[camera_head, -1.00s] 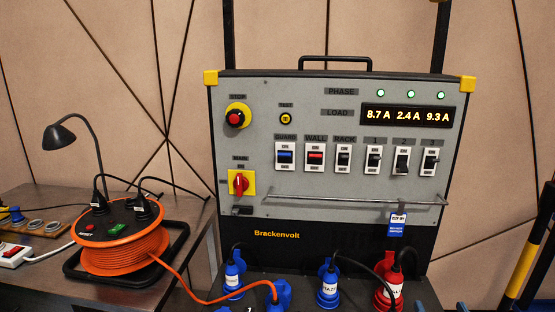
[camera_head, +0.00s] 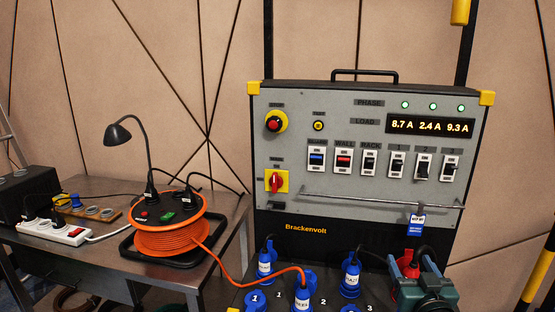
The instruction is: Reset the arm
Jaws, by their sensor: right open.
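My right gripper (camera_head: 428,290) shows at the bottom right of the head view as a grey-green and dark shape. It is in front of the power cabinet (camera_head: 365,235), beside the red plug (camera_head: 405,265), and partly covers it in the picture. I cannot tell whether they touch. The fingertips are hard to make out; the jaws are open. My left gripper is not in view. The cabinet stands upright with its lit load display (camera_head: 430,124), red stop button (camera_head: 273,124) and row of switches.
Blue plugs (camera_head: 350,278) stand in the ledge at the cabinet's foot. An orange cable runs to a reel (camera_head: 170,240) on the left table (camera_head: 95,260). A lamp (camera_head: 118,133) and a power strip (camera_head: 52,232) stand there too. A yellow-black pole (camera_head: 538,270) is at right.

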